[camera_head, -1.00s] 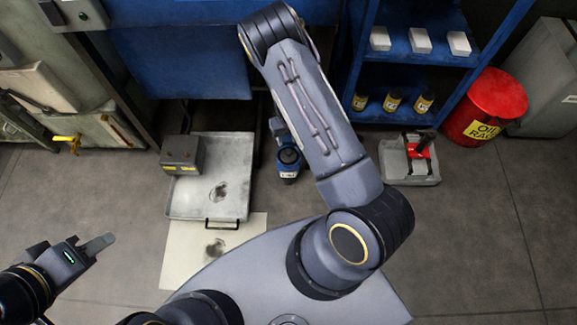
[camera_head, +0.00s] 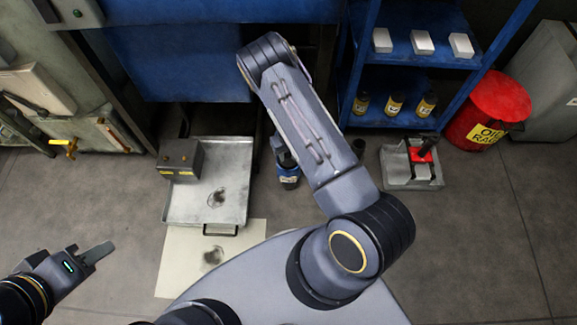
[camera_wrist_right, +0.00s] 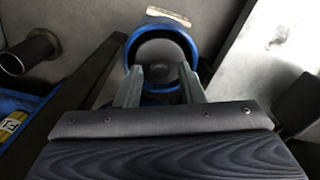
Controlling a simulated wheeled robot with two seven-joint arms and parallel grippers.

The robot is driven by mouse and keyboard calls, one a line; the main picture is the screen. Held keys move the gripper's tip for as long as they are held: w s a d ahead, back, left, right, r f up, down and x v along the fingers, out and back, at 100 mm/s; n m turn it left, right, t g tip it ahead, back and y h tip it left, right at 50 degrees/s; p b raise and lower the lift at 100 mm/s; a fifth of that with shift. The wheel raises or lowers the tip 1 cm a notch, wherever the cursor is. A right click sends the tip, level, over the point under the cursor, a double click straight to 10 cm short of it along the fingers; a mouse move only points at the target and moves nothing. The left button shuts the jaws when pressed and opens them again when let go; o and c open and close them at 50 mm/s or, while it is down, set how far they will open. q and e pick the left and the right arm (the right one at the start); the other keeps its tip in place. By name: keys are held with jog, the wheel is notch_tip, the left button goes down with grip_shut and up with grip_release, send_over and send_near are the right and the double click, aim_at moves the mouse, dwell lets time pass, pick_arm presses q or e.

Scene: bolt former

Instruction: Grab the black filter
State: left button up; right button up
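A blue round container (camera_wrist_right: 187,42) with a pale label lies ahead of my right gripper (camera_wrist_right: 161,82) in the right wrist view. A dark grey round part shows inside its blue rim, between the two fingertips. The fingers are apart and no grip shows. The container also shows in the head view (camera_head: 288,177), partly behind my right arm. A small black cylinder (camera_head: 358,147) stands on the floor right of that arm; a dark cylinder (camera_wrist_right: 32,52) shows left in the wrist view. I cannot tell which is the black filter. My left gripper (camera_head: 104,251) is at lower left, away from these.
A metal tray (camera_head: 233,180) with a grey box (camera_head: 181,158) stands left of the container. A blue shelf (camera_head: 410,82) holds bottles and white boxes. A red bin (camera_head: 490,110) and a grey block with a red part (camera_head: 411,170) are at right.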

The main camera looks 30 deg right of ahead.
grip_shut()
jog(key=shift+r, duration=0.1)
